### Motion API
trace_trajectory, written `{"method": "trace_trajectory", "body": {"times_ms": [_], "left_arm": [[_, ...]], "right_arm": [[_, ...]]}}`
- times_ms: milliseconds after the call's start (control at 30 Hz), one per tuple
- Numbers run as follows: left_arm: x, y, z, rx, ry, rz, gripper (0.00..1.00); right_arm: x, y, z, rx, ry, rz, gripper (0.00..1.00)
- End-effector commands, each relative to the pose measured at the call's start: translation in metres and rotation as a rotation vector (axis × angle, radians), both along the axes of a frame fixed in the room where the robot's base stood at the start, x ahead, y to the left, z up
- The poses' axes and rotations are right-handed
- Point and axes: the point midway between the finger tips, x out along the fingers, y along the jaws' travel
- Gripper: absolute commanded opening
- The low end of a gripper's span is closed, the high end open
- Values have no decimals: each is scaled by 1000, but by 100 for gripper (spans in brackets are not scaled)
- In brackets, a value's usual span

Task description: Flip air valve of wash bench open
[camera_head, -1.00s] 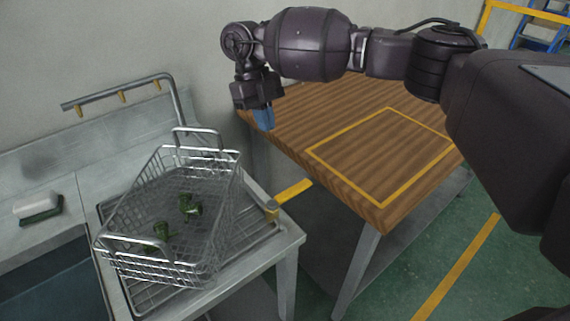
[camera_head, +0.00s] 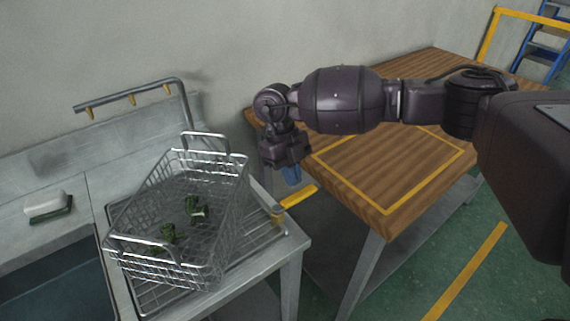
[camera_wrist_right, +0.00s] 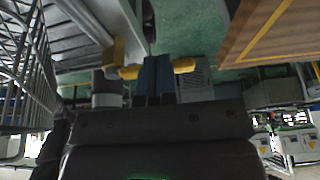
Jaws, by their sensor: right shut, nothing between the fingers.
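The wash bench (camera_head: 268,257) is a grey metal bench at the left in the head view. At its right corner is the air valve, with a yellow block (camera_head: 277,217) and a yellow bar-shaped lever (camera_head: 301,196) sticking out to the right. My right gripper (camera_head: 291,176) is shut and empty, its blue fingers pointing down just above and behind the lever. In the right wrist view the blue fingers (camera_wrist_right: 155,78) cover the lever's middle, and its yellow end (camera_wrist_right: 183,65) shows beside them. Contact cannot be told. My left gripper is not in view.
A wire basket (camera_head: 222,190) with dark green pieces (camera_head: 196,209) stands on the bench, left of the gripper. A wooden table (camera_head: 385,190) with a yellow outline stands close on the right. A gap separates it from the bench. A sink (camera_head: 58,285) lies at the far left.

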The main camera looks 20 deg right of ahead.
Motion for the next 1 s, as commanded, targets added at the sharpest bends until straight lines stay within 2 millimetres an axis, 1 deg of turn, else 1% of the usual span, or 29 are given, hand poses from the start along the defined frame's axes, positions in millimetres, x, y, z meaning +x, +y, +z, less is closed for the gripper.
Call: {"method": "trace_trajectory", "body": {"times_ms": [167,500,767,1000], "left_arm": [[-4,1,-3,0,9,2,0],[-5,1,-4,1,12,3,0],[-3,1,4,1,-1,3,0],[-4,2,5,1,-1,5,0]], "right_arm": [[-6,-3,-1,-1,2,0,0],[-7,-3,-1,0,2,-1,0],[-7,-2,1,1,-1,-42,0],[-8,-2,0,0,1,-74,0]]}}
